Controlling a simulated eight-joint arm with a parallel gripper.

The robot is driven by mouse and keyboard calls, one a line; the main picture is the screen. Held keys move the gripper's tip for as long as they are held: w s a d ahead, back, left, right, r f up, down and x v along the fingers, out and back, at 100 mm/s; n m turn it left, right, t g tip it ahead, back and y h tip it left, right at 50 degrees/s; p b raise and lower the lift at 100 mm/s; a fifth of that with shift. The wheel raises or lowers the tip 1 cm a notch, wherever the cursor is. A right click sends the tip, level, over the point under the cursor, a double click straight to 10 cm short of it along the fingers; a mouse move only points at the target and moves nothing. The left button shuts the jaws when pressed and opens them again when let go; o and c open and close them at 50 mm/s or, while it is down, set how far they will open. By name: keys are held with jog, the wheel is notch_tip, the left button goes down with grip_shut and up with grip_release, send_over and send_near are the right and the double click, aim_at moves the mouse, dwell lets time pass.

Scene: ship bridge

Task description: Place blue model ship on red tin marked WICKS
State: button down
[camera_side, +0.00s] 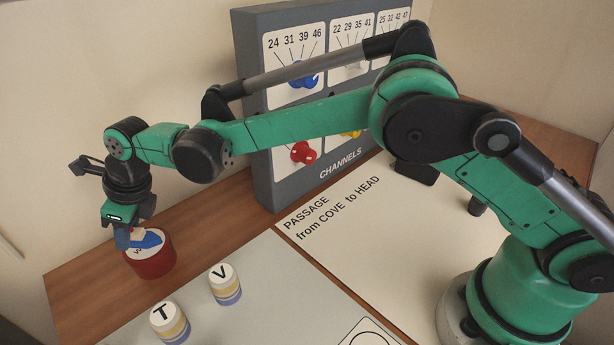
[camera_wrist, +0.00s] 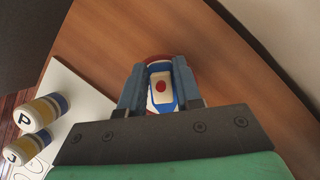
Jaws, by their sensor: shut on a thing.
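The blue model ship (camera_side: 149,238) is between the fingers of my gripper (camera_side: 130,238), at the top of the red tin (camera_side: 152,265) at the far left of the table. The red tin (camera_wrist: 158,58) shows only as a rim behind the ship. The ship looks to be at the tin's lid; whether it touches cannot be told. The tin's marking is mostly hidden.
A grey channels panel (camera_side: 265,170) with coloured knobs stands behind. The wooden table (camera_side: 85,275) is clear around the tin.

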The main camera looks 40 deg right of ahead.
jog(key=shift+f, duration=0.1)
jog(key=c, duration=0.6)
grip_release()
